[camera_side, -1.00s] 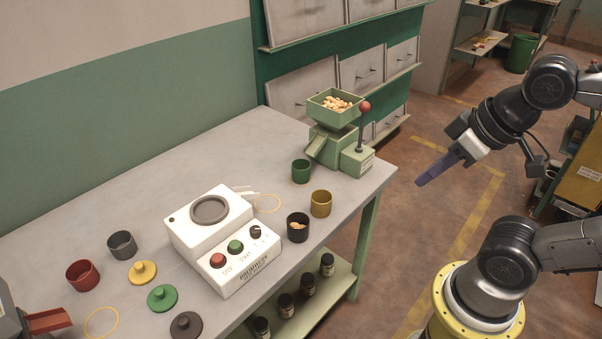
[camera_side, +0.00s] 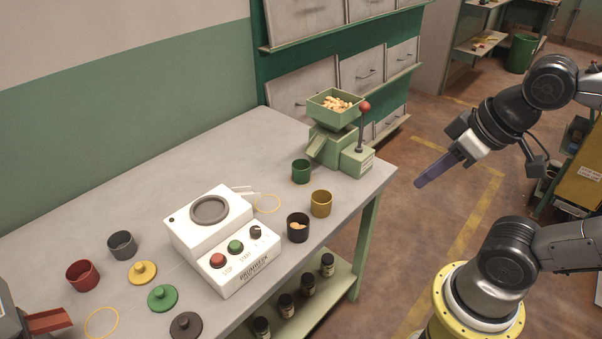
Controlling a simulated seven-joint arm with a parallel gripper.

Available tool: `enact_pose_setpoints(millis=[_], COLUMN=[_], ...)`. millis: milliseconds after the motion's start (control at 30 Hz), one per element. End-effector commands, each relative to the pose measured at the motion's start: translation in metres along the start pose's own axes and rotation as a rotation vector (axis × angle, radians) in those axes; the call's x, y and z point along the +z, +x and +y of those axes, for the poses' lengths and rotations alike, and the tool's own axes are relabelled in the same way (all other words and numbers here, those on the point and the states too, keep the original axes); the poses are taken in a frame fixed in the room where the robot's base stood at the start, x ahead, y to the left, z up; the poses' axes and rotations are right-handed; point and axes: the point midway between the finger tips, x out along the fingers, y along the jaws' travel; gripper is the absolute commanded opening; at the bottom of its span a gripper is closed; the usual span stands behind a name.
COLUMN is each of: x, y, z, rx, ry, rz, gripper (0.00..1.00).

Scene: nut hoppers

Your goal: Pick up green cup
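The green cup (camera_side: 301,172) stands upright on the grey table, just left of and in front of the green nut hopper (camera_side: 333,128). Its rim faces up, and the inside looks dark and empty from here. My gripper (camera_side: 419,184) is to the right of the table's edge, well apart from the cup. Its long bluish fingers point down and left. They are seen side-on and overlap, so I cannot tell whether they are open or shut. No object shows at their tips.
A yellow cup (camera_side: 321,204) and a black cup (camera_side: 298,228) with nuts stand in front of the green cup. The hopper's lever has a red knob (camera_side: 364,107). A white machine (camera_side: 222,240) stands to the left. Table behind the green cup is clear.

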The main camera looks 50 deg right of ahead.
Motion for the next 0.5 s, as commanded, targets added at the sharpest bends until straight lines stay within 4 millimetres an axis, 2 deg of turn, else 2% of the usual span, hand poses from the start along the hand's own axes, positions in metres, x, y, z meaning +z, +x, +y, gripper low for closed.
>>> enact_pose_setpoints(millis=[33, 67, 433, 467, 500], x=[0.0, 0.0, 0.0, 0.0, 0.0], y=[0.0, 0.0, 0.0, 0.0, 0.0], z=[0.0, 0.0, 0.0, 0.0, 0.0], rx=[0.0, 0.0, 0.0, 0.0, 0.0], ry=[0.0, 0.0, 0.0, 0.0, 0.0], rz=[0.0, 0.0, 0.0, 0.0, 0.0], gripper=[0.23, 0.29, 0.95, 1.0, 1.0])
